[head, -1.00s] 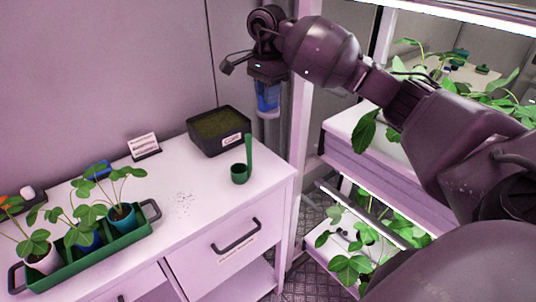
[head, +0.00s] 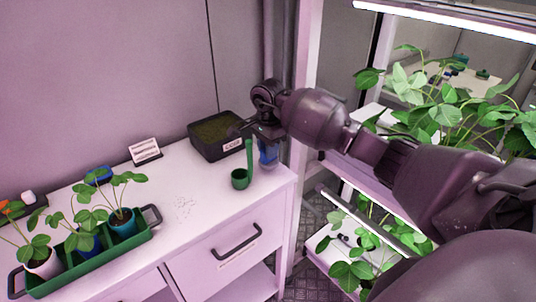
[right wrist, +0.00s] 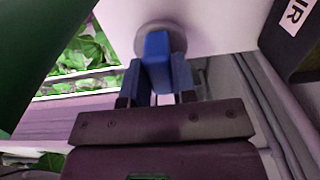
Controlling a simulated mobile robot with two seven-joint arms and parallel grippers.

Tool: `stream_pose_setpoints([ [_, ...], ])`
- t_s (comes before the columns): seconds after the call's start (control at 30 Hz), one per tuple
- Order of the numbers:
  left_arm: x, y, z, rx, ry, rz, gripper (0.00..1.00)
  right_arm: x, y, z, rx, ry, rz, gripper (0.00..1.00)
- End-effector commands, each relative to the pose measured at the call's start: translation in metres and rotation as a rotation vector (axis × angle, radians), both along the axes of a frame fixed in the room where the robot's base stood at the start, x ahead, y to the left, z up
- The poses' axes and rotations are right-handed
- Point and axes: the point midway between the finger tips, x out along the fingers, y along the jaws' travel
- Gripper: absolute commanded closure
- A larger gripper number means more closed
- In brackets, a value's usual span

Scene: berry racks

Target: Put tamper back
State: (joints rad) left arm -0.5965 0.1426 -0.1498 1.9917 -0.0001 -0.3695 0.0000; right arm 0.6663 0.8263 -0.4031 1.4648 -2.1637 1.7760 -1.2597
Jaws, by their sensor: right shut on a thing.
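The tamper (head: 268,154) has a blue handle and shows at the right rear end of the white cabinet top. My right gripper (head: 267,133) is shut on it from above. The right wrist view shows the blue handle (right wrist: 157,50) between the fingers of my right gripper (right wrist: 156,92), with a round grey foot (right wrist: 182,38) beyond it against the white surface. I cannot tell whether the foot touches the top. My left gripper is not in view.
A green ladle-like cup (head: 240,179) stands close in front of the tamper. A black soil bin (head: 234,154) is to the left. A green tray (head: 92,262) holds potted plants. A plant rack (head: 312,100) stands at right. The cabinet's middle is mostly clear, with scattered crumbs.

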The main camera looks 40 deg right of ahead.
Motion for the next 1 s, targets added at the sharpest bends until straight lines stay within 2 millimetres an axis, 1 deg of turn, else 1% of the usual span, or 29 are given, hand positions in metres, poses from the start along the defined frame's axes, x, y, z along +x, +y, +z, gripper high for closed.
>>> stream_pose_setpoints([
  [0.03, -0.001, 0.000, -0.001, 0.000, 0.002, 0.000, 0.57, 0.000, 0.000, -0.009, 0.002, 0.002, -0.001, 0.94],
  [0.13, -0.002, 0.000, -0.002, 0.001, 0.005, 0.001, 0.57, 0.000, 0.000, -0.021, 0.002, 0.001, -0.001, 0.94],
  [0.43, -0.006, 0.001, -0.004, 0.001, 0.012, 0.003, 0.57, 0.000, 0.000, -0.023, 0.000, -0.001, 0.000, 0.94],
  [0.57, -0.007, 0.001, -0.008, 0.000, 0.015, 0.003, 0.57, 0.000, 0.000, -0.027, -0.001, 0.000, 0.000, 0.94],
  [0.6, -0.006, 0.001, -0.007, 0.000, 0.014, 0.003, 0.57, 0.000, 0.000, -0.027, -0.001, 0.001, 0.000, 0.70],
  [0.73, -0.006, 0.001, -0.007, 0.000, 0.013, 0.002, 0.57, 0.000, 0.000, -0.026, 0.000, 0.000, 0.000, 0.50],
  [1.0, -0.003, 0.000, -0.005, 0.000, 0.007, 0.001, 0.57, 0.000, 0.000, -0.026, 0.000, 0.000, 0.000, 0.49],
])
